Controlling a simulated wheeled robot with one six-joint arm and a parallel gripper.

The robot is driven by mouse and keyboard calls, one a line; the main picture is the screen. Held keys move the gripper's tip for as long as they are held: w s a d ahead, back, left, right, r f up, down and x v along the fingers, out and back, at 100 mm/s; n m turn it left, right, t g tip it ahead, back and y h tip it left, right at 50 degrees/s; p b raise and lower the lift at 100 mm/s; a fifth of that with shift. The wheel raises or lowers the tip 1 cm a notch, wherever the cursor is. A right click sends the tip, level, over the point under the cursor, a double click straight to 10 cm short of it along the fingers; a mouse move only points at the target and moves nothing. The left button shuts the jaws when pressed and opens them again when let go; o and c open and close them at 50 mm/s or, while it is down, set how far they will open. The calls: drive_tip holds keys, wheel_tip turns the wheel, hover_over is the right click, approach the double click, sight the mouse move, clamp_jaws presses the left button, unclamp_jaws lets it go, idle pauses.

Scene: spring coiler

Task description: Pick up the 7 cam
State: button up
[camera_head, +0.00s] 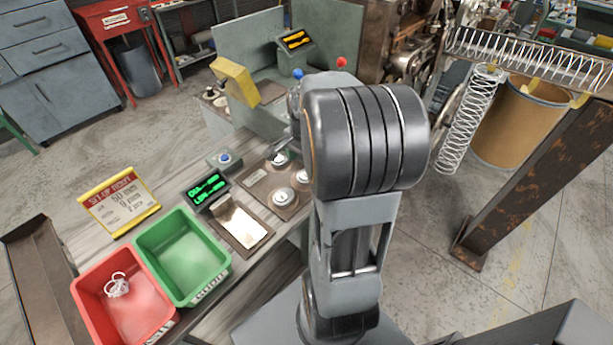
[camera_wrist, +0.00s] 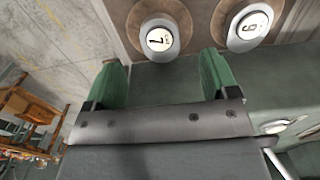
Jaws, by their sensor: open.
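The 7 cam (camera_wrist: 159,39) is a round silver disc with a white face marked 7. In the wrist view it lies on a brown board (camera_wrist: 122,8) at the top centre. My gripper (camera_wrist: 160,66) is open and empty. Its two green fingers point toward the 7 cam, spaced apart, with the cam just past the gap between them. Another cam (camera_wrist: 249,27), marked 6 or 9, is to its right. In the head view my arm hides the gripper, and I cannot tell which disc on the brown board (camera_head: 263,186) is the 7 cam.
The head view shows a red bin (camera_head: 150,313) holding a small white coil, an empty green bin (camera_head: 184,255), a setup sign (camera_head: 118,202) and a green-lit display (camera_head: 207,190) on the bench. A coiled spring (camera_head: 467,120) hangs at the right near a rusty post (camera_head: 540,180).

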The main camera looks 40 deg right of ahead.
sight(304, 175)
drive_tip(key=shift+a+f, duration=0.1)
drive_tip(key=shift+f, duration=2.7)
drive_tip(key=c, duration=1.1)
drive_tip(key=shift+r, duration=0.2)
